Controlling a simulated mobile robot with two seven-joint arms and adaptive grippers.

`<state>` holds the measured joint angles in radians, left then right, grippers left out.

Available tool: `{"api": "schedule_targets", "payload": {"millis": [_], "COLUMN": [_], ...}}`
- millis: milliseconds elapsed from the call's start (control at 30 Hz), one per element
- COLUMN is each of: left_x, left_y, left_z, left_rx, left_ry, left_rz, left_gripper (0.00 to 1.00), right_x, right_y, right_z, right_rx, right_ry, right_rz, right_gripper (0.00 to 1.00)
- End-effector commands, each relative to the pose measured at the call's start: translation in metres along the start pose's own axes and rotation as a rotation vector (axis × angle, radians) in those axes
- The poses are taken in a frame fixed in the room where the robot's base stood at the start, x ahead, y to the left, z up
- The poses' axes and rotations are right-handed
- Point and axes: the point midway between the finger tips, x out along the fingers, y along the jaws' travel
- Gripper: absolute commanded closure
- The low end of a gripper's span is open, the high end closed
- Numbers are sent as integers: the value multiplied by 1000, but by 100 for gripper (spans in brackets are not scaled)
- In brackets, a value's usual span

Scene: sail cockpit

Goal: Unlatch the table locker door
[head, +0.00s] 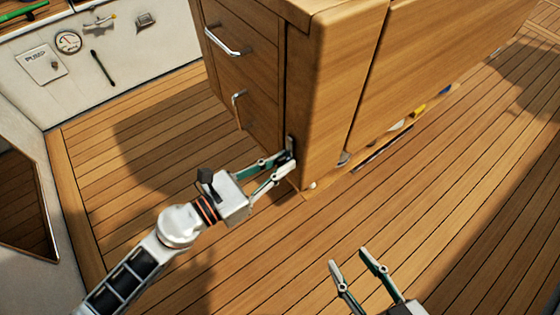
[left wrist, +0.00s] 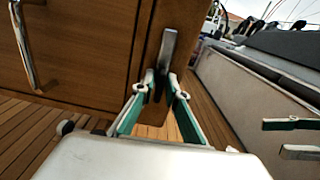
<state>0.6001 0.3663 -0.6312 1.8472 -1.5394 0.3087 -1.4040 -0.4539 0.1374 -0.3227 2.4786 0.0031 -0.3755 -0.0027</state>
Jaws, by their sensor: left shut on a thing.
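The table locker is a wooden cabinet, and its door (head: 262,105) has a metal handle (head: 238,97). The door also fills the upper left of the left wrist view (left wrist: 88,50). A grey metal latch (head: 290,144) sits by the door's right edge, low on the cabinet; it stands upright in the left wrist view (left wrist: 168,48). My left gripper (head: 289,163) is shut on the latch's lower part, one finger on each side; the fingers partly hide it. The door looks flush with the cabinet. My right gripper (head: 349,259) is open and empty above the deck.
A drawer with a silver handle (head: 222,42) is above the door. Several small items, one yellow (head: 419,111), lie along the table's base. A white wall with a gauge (head: 68,42) stands at the back left.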

Motion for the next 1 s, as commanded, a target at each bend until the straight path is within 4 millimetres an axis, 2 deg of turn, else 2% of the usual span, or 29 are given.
{"api": "schedule_targets", "payload": {"millis": [700,733,767,1000], "left_x": [0,0,0,0], "left_y": [0,0,0,0], "left_z": [-1,-1,-1,0], "left_rx": [73,73,73,70], "left_ry": [2,2,2,1], "left_rz": [0,0,0,0], "left_gripper": [100,79,74,74], "right_x": [3,3,3,2], "right_y": [-2,-2,-2,0], "right_z": [-3,-3,-3,-2], "right_rx": [9,8,8,6], "right_ry": [10,10,10,8], "right_rz": [-4,-3,-3,0], "right_gripper": [60,60,60,60]}}
